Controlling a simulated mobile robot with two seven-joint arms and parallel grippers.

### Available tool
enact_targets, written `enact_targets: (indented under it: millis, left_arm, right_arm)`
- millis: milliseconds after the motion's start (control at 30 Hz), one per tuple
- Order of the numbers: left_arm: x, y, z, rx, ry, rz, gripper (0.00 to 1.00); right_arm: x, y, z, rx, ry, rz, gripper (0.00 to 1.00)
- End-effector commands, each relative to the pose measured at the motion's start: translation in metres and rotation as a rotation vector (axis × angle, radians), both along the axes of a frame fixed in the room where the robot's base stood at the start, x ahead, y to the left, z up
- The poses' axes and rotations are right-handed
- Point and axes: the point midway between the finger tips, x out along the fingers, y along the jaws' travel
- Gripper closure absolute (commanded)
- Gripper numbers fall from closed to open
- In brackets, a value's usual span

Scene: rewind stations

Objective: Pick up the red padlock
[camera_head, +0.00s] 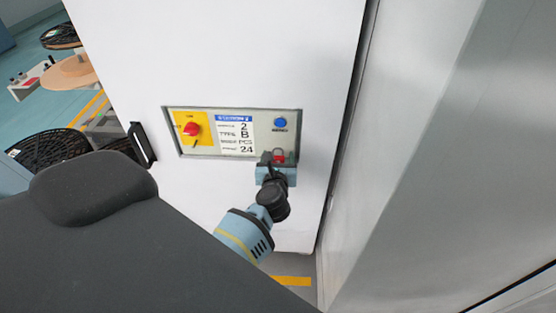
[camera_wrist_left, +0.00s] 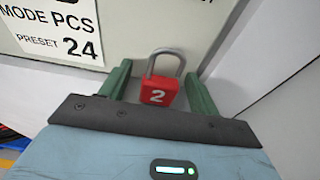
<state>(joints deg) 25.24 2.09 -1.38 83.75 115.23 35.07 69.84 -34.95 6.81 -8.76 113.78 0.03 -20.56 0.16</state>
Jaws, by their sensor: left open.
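The red padlock (camera_wrist_left: 158,93) has a grey shackle and a white "2" on its front. In the left wrist view it sits between the two green fingers of my left gripper (camera_wrist_left: 159,88), which is open. In the head view the padlock (camera_head: 279,156) is small, at the lower right of the control panel (camera_head: 230,155). My left gripper (camera_head: 275,160) reaches up to it there. What the padlock rests on is hidden behind the gripper. My right gripper is in neither view.
The panel holds a red knob on yellow (camera_head: 192,129), a label (camera_head: 234,135) and a blue button (camera_head: 280,122). The white cabinet (camera_head: 240,50) has a black handle (camera_head: 142,144) at the left. A grey metal wall (camera_head: 450,120) stands close on the right.

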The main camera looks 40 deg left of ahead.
Motion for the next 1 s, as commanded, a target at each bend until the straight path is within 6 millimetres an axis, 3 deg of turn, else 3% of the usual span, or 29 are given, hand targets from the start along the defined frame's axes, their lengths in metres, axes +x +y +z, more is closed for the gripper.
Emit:
enact_targets:
  millis: [67,433,767,1000]
  left_arm:
    - [0.000,0.000,0.000,0.000,0.000,0.000,0.41]
    - [0.000,0.000,0.000,0.000,-0.001,0.000,0.88]
    - [0.000,0.000,0.005,-0.001,-0.003,0.001,0.88]
    - [0.001,-0.001,0.033,-0.004,-0.009,0.001,0.88]
  right_arm:
    - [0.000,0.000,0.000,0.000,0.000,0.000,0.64]
    - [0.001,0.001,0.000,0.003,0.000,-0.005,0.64]
    - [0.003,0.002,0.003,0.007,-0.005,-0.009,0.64]
    - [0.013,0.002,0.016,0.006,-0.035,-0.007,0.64]
